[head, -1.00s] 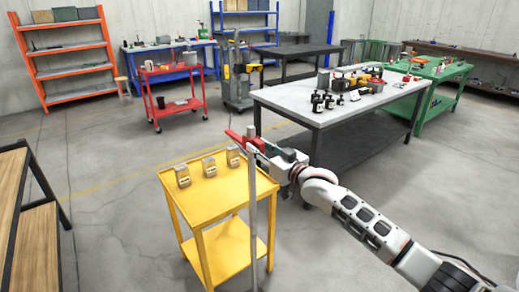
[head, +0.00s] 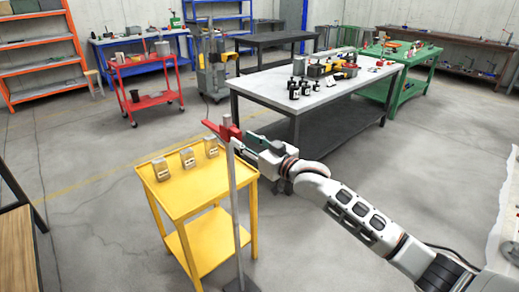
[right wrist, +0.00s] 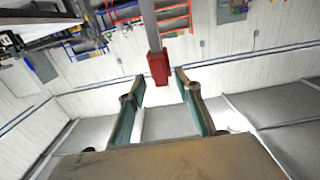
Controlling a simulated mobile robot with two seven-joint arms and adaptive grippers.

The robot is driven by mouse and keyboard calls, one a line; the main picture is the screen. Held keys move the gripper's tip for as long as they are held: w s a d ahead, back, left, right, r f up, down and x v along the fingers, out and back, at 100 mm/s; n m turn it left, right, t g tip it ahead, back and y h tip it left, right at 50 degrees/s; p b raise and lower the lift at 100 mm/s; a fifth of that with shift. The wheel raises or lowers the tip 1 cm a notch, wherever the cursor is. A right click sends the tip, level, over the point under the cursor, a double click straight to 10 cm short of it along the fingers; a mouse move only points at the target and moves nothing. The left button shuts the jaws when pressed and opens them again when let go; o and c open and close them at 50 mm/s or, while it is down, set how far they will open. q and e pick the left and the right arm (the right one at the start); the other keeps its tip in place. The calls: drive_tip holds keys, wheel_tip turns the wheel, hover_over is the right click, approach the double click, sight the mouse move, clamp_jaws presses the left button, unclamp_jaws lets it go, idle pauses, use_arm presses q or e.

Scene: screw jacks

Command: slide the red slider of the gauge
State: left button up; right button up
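The gauge is a slim grey upright post (head: 234,205) on a dark base, standing in front of the yellow cart. Its red slider (head: 219,130) is near the top of the post. In the right wrist view the red slider (right wrist: 158,66) shows at the end of the grey bar (right wrist: 150,25). My right gripper (head: 243,143) is beside the post at slider height. In the right wrist view its two fingers (right wrist: 160,75) are apart, with the slider's end between their tips; a gap shows on each side. My left gripper is not in view.
The yellow cart (head: 190,197) stands behind the gauge, with three small grey-brown blocks on top. A grey-topped table (head: 275,90) with black parts is farther back. A red cart (head: 150,100) stands at the back left. Bare floor lies right of the gauge.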

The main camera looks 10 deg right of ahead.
drive_tip(key=v, duration=0.7)
drive_tip(key=shift+s, duration=0.15)
drive_tip(key=shift+d, duration=0.1)
drive_tip(key=s+d+f+m+g+h, duration=0.1)
drive_tip(key=s+d+f, duration=0.3)
drive_tip(key=s+f, duration=0.7)
drive_tip(key=s+d+f+m+g+h, duration=0.1)
drive_tip(key=s+d+f+h, duration=0.3)
drive_tip(key=s+f, duration=0.8)
drive_tip(key=s+d+f+g+h, duration=0.1)
drive_tip(key=s+d+f, duration=0.3)
drive_tip(key=s+f, duration=0.7)
wheel_tip(320, 180, down, 2)
drive_tip(key=shift+s+f+m+g+h, duration=0.3)
drive_tip(key=shift+m+g+h, duration=0.1)
drive_tip(key=shift+h, duration=0.5)
